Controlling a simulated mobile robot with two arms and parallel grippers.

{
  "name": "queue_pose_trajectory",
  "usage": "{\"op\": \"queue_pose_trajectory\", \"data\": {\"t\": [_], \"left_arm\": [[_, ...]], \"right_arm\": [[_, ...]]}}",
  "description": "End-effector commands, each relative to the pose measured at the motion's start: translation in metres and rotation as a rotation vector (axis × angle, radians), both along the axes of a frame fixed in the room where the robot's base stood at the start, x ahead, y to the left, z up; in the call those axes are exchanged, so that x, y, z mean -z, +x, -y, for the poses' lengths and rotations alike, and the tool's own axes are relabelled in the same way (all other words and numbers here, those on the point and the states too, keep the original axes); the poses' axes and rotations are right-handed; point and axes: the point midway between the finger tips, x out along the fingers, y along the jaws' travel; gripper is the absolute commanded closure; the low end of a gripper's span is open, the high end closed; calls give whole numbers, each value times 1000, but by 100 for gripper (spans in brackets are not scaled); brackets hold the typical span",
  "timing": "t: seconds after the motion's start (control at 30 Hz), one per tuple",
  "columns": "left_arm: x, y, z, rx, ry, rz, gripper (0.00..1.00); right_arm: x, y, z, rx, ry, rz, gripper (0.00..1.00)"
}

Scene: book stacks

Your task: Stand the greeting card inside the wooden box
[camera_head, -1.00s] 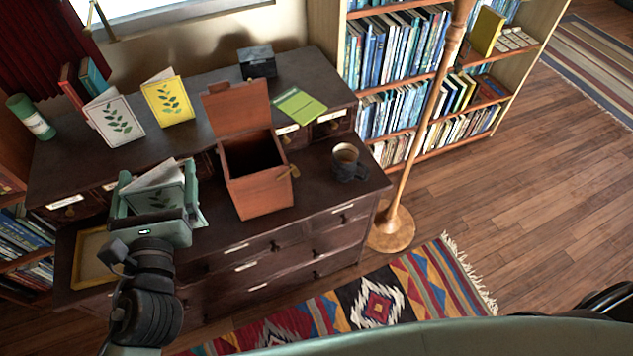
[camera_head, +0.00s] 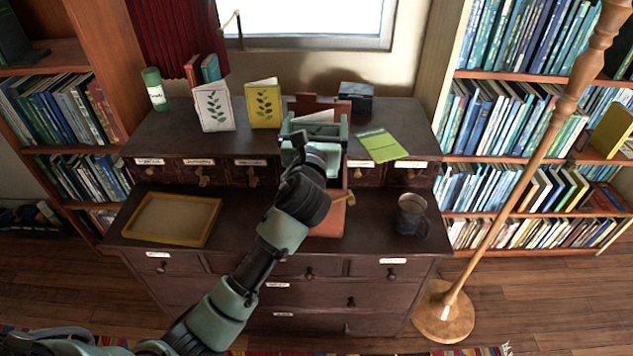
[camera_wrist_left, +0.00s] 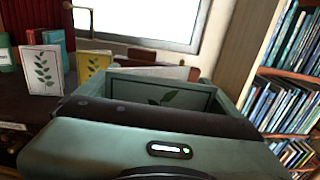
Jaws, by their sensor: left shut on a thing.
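The greeting card is green with a dark leaf print (camera_wrist_left: 175,98) and a white inside; in the head view only its pale top edge (camera_head: 318,116) shows. My left gripper (camera_head: 315,130) is shut on it and holds it upright over or in front of the wooden box. The red-brown wooden box (camera_head: 330,224) stands on the dresser, its lid raised behind the gripper. My arm and gripper hide most of the box and its opening, so I cannot tell whether the card is inside its walls. My right gripper is not in view.
A white leaf card (camera_head: 214,108) and a yellow leaf card (camera_head: 264,104) stand on the upper shelf to the left. A green booklet (camera_head: 380,145) lies to the right, near a dark small box (camera_head: 356,97). A mug (camera_head: 411,214) and an empty tray (camera_head: 172,218) flank the box.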

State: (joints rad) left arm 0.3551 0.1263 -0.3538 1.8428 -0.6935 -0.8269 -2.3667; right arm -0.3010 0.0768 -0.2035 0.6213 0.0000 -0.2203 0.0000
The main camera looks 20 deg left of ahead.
Motion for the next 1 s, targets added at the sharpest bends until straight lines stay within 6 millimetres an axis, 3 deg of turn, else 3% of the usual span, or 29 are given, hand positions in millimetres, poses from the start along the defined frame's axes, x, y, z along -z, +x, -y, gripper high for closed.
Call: {"op": "queue_pose_trajectory", "data": {"t": [0.03,0.1,0.3,0.53,0.73,1.0], "left_arm": [[20,0,0,-2,-2,-7,62],[39,0,0,-2,-1,-6,62],[82,0,0,-1,-2,-2,62],[101,0,0,-1,-2,1,62],[132,0,0,-1,-3,1,62],[137,0,0,0,-1,2,62]], "right_arm": [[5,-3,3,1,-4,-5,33],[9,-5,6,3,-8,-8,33],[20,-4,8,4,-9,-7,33],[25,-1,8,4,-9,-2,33],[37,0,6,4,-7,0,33],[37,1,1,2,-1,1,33]]}}
